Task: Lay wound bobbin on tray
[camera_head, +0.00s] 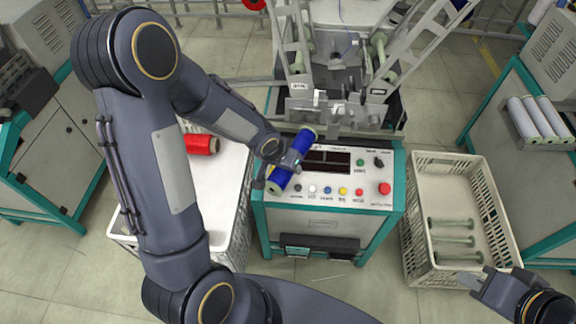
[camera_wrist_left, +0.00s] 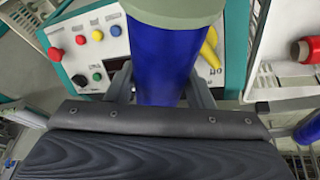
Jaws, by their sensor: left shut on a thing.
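My left gripper (camera_head: 286,165) is shut on a bobbin wound with blue thread (camera_head: 282,179), held tilted over the left front of the winding machine's panel. In the left wrist view the blue bobbin (camera_wrist_left: 165,65) stands between the two fingers, its pale green end toward the top. The white tray (camera_head: 217,190) lies left of the machine, partly hidden by my left arm. A red bobbin (camera_head: 202,144) lies on it and also shows in the left wrist view (camera_wrist_left: 305,50). My right gripper (camera_head: 479,279) is open and empty at the lower right.
The winding machine (camera_head: 330,215) has buttons and a red knob on its panel. A crate (camera_head: 413,225) with several empty bobbins stands right of it. Another blue roll (camera_wrist_left: 308,129) shows at the left wrist view's right edge. Racks with white rolls (camera_head: 540,118) stand far right.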

